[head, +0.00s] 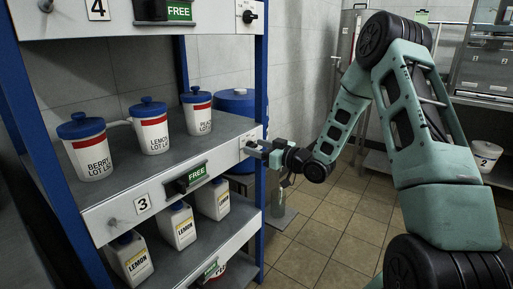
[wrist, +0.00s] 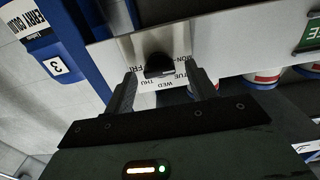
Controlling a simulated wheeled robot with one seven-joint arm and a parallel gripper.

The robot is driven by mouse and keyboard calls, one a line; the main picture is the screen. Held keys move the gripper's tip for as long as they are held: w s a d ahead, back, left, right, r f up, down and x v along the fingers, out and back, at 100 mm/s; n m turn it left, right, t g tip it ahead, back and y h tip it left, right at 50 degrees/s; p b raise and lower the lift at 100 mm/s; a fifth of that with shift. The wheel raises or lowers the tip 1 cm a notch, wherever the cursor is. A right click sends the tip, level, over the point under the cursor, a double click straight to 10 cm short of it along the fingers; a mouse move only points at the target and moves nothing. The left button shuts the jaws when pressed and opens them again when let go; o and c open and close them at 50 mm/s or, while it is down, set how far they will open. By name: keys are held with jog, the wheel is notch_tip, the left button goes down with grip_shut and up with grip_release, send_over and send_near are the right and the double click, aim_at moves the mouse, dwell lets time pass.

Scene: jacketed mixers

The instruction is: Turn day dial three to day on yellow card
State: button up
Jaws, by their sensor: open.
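Day dial three (wrist: 159,66) shows in the wrist view as a black knob on a pale shelf front, with day names such as MON, TUE, WED, THU and FRI printed around it. I cannot tell which day it points to. My gripper (wrist: 162,76) is open, with one finger on either side of the knob and gaps showing between. In the head view my gripper (head: 260,149) is at the right end of the shelf marked 3 (head: 142,204) and largely hides the dial. I see no card that is clearly yellow.
The blue rack post (head: 261,95) stands close to my gripper. Blue-lidded tubs (head: 153,134) stand on the shelf behind a green FREE sign (head: 197,175). Another dial (head: 249,16) is on the shelf above.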

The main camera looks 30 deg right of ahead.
jog(key=shift+w+a, duration=0.15)
jog(key=shift+w, duration=0.25)
jog(key=shift+c, duration=0.3)
jog(key=c, duration=0.9)
